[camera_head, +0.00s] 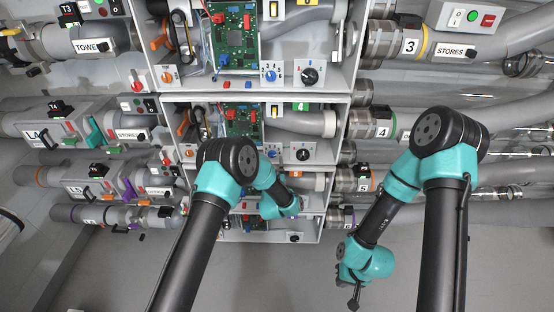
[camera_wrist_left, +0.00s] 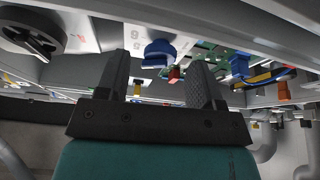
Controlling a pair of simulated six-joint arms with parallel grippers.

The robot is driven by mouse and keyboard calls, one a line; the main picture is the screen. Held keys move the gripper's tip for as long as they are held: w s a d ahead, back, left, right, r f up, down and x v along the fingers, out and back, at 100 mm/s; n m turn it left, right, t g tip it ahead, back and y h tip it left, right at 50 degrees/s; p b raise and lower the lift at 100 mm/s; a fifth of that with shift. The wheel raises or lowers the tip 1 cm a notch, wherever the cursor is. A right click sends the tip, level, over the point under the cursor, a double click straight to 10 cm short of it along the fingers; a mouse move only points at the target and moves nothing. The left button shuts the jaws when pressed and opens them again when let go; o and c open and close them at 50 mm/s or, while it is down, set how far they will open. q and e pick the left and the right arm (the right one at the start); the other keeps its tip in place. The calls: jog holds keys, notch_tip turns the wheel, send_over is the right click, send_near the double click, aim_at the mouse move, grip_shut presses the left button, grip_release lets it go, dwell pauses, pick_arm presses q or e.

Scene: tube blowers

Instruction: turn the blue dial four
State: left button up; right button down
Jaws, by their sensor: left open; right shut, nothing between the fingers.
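A blue dial (camera_head: 271,153) sits on the white panel of the cabinet row beside the label 4 (camera_head: 383,131). In the left wrist view, a blue dial (camera_wrist_left: 160,52) on a pale panel appears between my left fingers and beyond them; I cannot tell for sure which row it belongs to. My left gripper (camera_wrist_left: 164,72) is open with nothing between its fingers. In the head view its fingers are hidden by my left arm in front of the lower rows. My right gripper (camera_head: 354,299) is shut and empty, hanging low over the grey floor, away from the cabinet.
A black dial (camera_head: 303,154) is right of the blue dial; a large black dial (camera_wrist_left: 30,30) shows in the left wrist view. The row above has another blue dial (camera_head: 270,75). Pipes line both cabinet sides. Grey floor (camera_head: 300,275) is free below.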

pick_arm(q)
jog(key=shift+x, duration=0.75)
jog(key=shift+c, duration=0.2)
jog(key=c, duration=0.8)
jog(key=shift+c, duration=0.2)
jog(key=shift+n+y, duration=0.4)
jog(key=shift+n, duration=0.3)
jog(key=n+y, duration=0.1)
jog(key=n, duration=0.1)
jog(key=n+y, duration=0.1)
jog(key=n, duration=0.2)
jog(key=shift+g, duration=0.3)
jog(key=shift+d+n+g+y, duration=0.1)
jog(key=shift+n+g+y, duration=0.35)
jog(key=shift+n, duration=0.75)
jog(key=shift+n+g+y, duration=0.15)
jog(key=shift+n+y, duration=0.6)
jog(key=shift+n, duration=0.45)
jog(key=shift+f, duration=0.1)
jog(key=shift+s, duration=0.1)
